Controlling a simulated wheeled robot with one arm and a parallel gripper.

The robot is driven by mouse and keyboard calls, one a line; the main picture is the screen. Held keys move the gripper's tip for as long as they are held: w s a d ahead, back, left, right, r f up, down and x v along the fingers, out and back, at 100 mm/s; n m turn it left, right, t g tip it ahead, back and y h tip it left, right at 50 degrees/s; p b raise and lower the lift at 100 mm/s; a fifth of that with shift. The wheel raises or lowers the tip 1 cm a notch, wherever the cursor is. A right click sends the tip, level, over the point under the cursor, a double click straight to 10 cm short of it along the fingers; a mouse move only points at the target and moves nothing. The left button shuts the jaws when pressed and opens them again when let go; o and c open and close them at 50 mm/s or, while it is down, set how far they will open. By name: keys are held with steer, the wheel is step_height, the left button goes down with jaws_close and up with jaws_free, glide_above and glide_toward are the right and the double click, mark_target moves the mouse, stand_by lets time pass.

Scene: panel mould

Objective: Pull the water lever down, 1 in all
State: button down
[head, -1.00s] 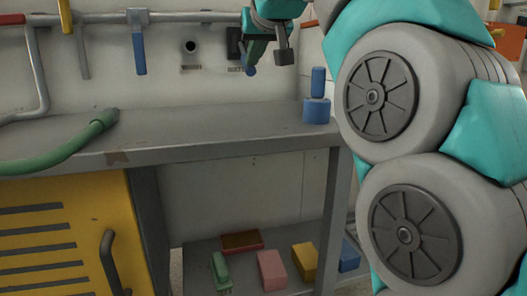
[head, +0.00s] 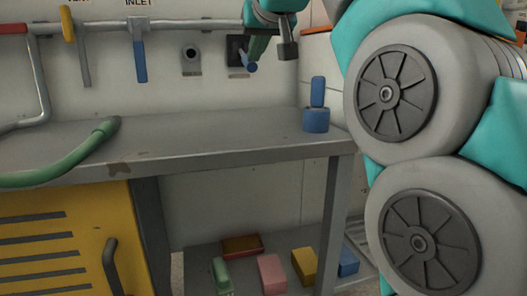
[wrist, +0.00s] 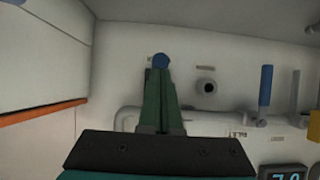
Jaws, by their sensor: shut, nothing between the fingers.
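A small lever with a round blue end (head: 252,67) sits on a dark wall plate (head: 235,46); I take it as the water lever, but its label is too blurred to read. My gripper (head: 254,58) is in front of the plate, its green fingers shut and empty, with the tips right at the blue end. In the wrist view, the blue end (wrist: 161,60) shows just beyond the fingertips (wrist: 160,72). I cannot tell whether they touch. The fingers hide most of the lever and plate.
A lever with a blue grip (head: 140,61) hangs from the pipe, left of a round wall port (head: 190,53). A green hose (head: 70,160) lies on the grey bench (head: 200,140). A blue object (head: 317,118) stands at its right end. The bench middle is clear.

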steer(key=p+v, duration=0.1)
steer(key=v, duration=0.6)
steer(key=shift+p, duration=0.3)
stand_by(0.6)
